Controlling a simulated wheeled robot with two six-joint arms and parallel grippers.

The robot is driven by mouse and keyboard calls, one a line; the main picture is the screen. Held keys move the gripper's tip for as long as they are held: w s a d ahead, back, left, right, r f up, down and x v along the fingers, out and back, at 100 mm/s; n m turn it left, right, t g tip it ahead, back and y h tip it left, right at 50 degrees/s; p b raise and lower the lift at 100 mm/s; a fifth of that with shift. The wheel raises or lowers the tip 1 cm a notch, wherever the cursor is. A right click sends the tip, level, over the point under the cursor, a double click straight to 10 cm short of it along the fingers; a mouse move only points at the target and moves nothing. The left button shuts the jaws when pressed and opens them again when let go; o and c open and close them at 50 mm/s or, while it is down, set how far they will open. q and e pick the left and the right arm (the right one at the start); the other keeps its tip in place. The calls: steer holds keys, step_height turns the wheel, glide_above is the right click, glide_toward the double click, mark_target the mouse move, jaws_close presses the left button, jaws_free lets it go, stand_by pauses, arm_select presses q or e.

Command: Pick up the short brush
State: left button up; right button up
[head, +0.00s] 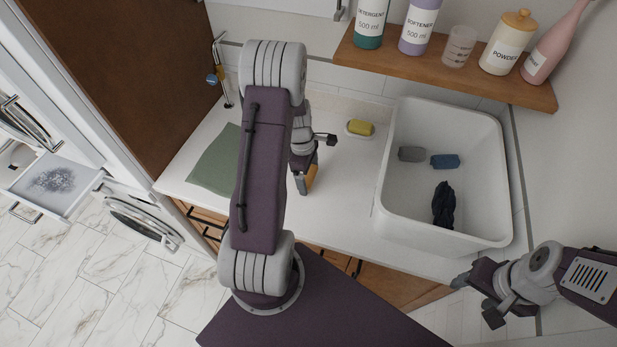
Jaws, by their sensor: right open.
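A short tan-orange object (311,179), which looks like the wooden short brush, is on the counter, partly hidden behind my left arm. My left gripper (315,161) is above the counter with its fingers apart. One finger is close to the brush; I cannot tell whether they touch. My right gripper (478,299) is open and empty at the lower right, in front of the white basin and away from the brush.
The white basin (390,215) holds a grey block, a blue block and a dark cloth. A yellow sponge (360,128) sits in a dish. A green cloth (214,163) lies left. A wooden shelf (440,72) with bottles overhangs the back. A thin stand (224,85) is at back left.

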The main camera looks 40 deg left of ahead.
mark_target(310, 174)
arm_select(q)
steer(key=c, duration=0.9)
steer(key=shift+o, duration=0.2)
steer(key=shift+r, duration=0.15)
steer(key=shift+r, duration=0.35)
step_height(310, 174, up, 3)
steer(key=shift+f, duration=0.15)
steer(key=s+d+r, duration=0.6)
steer(key=d+r, duration=0.1)
steer(key=d, duration=0.3)
steer(key=shift+r+b, duration=0.15)
steer(key=shift+b, duration=0.3)
